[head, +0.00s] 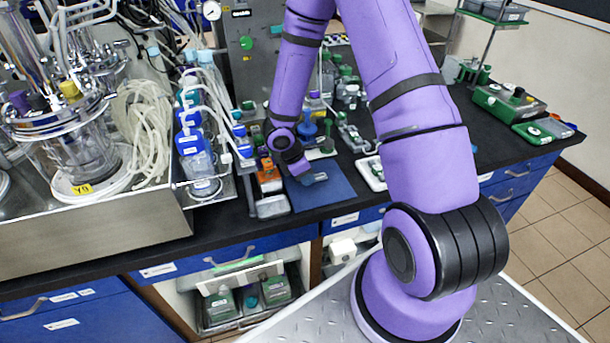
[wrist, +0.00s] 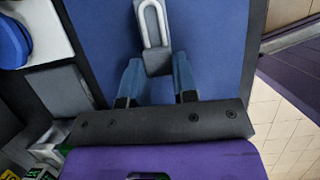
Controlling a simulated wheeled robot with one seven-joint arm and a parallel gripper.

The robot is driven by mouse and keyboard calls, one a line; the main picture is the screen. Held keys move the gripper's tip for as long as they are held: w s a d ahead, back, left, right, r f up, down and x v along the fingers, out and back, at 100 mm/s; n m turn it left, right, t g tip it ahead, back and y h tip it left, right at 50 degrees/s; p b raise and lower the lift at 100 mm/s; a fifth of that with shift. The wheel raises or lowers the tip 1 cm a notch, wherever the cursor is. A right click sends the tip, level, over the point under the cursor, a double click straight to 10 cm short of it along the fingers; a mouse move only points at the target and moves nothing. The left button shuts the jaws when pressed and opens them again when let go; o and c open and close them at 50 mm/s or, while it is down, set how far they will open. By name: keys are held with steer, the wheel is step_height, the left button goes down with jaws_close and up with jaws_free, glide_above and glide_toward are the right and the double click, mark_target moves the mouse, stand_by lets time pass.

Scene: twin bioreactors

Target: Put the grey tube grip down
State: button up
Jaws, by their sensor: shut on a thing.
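The grey tube grip (wrist: 156,64) is a small grey block with a white loop (wrist: 150,24) standing out from it. In the wrist view it sits between the two blue fingers of my gripper (wrist: 158,72), which is shut on it. Behind it lies a flat blue mat (wrist: 215,45). In the head view my gripper (head: 307,178) is low over the blue mat (head: 325,196) near the bench's front edge. The grip is too small there to make out clearly. I cannot tell whether it touches the mat.
A grey tray (head: 272,207) and an orange item (head: 268,178) stand just left of the mat. A white tray (head: 371,173) lies to its right. Blue-capped bottles (head: 190,140) and tubing (head: 147,125) are further left. The black bench (head: 450,155) has bare room to the right.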

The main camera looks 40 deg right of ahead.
steer(key=shift+f, duration=0.6)
steer(key=o, duration=0.9)
